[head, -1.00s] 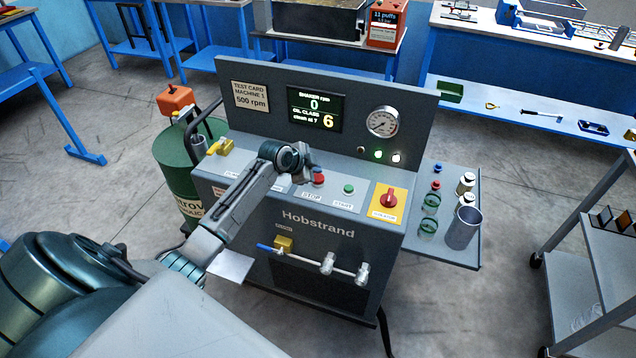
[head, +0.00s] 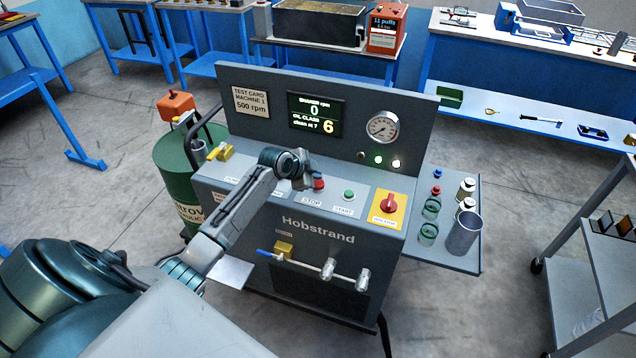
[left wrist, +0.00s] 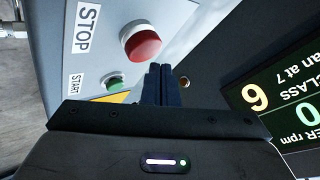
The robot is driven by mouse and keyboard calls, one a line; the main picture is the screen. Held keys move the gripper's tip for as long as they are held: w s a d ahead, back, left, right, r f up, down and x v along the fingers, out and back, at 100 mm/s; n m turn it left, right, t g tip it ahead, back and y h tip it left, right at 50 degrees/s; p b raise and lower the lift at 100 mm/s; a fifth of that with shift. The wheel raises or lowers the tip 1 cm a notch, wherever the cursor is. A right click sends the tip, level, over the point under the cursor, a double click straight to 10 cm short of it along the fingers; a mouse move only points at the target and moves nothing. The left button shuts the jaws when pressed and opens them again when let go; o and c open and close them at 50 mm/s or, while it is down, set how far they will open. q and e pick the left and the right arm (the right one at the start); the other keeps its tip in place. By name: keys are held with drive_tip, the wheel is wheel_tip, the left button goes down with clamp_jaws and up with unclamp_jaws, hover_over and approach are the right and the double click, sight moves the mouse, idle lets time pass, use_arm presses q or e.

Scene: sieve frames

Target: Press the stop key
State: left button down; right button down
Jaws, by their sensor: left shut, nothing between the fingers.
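The red stop key (head: 318,184) sits on the sloped grey panel of the Hobstrand machine, above its STOP label (head: 312,202). In the left wrist view the red key (left wrist: 142,44) shows as a domed button in a pale collar, with the STOP label (left wrist: 83,30) beside it. My left gripper (head: 308,184) is at the key's left side in the head view. In the left wrist view its fingers (left wrist: 161,80) are shut and empty, just short of the key in the picture. Whether they touch it I cannot tell. My right gripper is not in view.
The green start key (head: 349,195) is right of the stop key. A red rotary switch (head: 388,203) on a yellow plate is farther right. The upright panel's display (head: 314,115) reads 0 rpm and class 6. A side shelf (head: 462,262) holds jars and a metal cup.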

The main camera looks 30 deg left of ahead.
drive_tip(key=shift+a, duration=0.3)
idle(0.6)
use_arm(q)
drive_tip(key=shift+f, duration=0.15)
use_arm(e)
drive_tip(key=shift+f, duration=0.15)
use_arm(q)
drive_tip(key=shift+f+b, duration=0.3)
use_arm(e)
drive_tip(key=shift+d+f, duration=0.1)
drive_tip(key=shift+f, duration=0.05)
use_arm(q)
drive_tip(key=shift+f, duration=0.1)
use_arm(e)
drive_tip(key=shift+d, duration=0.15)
